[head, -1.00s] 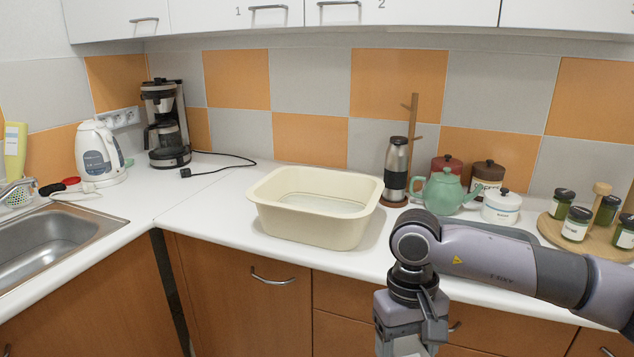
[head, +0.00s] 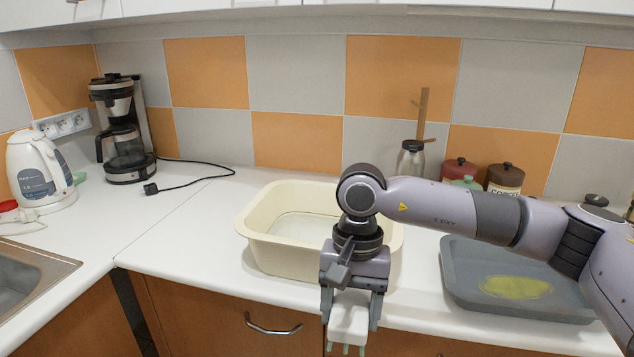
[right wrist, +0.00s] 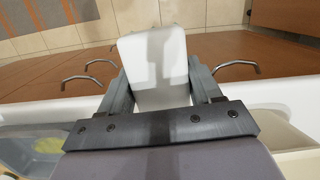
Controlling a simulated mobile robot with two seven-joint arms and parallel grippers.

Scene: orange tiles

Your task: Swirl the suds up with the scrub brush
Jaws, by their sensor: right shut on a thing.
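A cream basin (head: 262,248) stands on the white counter, with a shallow layer of clear liquid inside. I see no foam on it. My right gripper (head: 351,305) is shut on the scrub brush (head: 348,326), a white block with pale green bristle tufts pointing down. It is in front of the basin, near the counter's front edge, and hides the basin's right front part. In the right wrist view the brush's white body (right wrist: 155,65) sits between the fingers. My left gripper is not in view.
A grey tray (head: 461,263) with a yellow-green patch lies right of the basin.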

